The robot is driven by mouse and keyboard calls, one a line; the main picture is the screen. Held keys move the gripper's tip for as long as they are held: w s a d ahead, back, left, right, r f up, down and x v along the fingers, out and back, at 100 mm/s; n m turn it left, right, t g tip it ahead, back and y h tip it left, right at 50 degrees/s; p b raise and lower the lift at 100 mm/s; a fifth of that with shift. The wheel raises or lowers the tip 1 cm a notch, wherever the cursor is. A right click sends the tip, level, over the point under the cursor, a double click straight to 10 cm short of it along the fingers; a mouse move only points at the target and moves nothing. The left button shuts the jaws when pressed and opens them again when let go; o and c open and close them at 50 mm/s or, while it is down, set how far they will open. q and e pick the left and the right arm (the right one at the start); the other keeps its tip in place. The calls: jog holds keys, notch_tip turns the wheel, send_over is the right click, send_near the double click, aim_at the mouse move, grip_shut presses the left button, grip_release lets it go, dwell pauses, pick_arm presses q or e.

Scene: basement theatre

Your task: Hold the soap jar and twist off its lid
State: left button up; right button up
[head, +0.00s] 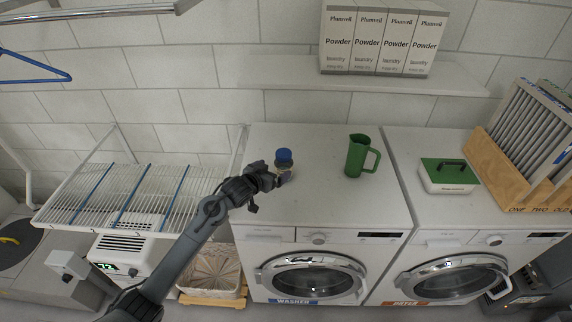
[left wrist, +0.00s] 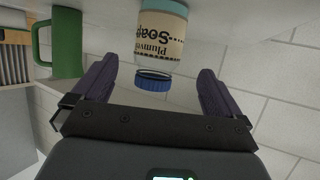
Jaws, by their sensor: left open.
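The soap jar (left wrist: 160,36) is a clear jar with a cream label. It appears upside down in the left wrist view, with its blue lid (left wrist: 153,82) toward my gripper. In the head view the blue lid (head: 284,155) shows above the jar (head: 284,165), near the washer's back left. My left gripper (head: 279,178) is in front of the jar. It is open, with its fingers (left wrist: 156,80) spread to either side of the lid and no visible contact. I cannot tell how tightly the lid sits. My right gripper is not in view.
A green jug (head: 356,156) stands right of the jar on the washer (head: 270,212). A green-lidded box (head: 449,176) and a wooden rack (head: 505,172) are on the dryer (head: 408,200). Powder boxes (head: 383,38) stand on a shelf (head: 455,78) above. The washer's front top is clear.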

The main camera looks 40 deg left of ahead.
aim_at(279, 167)
pick_arm(q)
jog(key=shift+x, duration=0.95)
jog(key=shift+p+x, duration=0.4)
jog(key=shift+x, duration=2.65)
jog(key=shift+d, duration=0.15)
jog(key=c, duration=1.1)
jog(key=shift+r, duration=0.15)
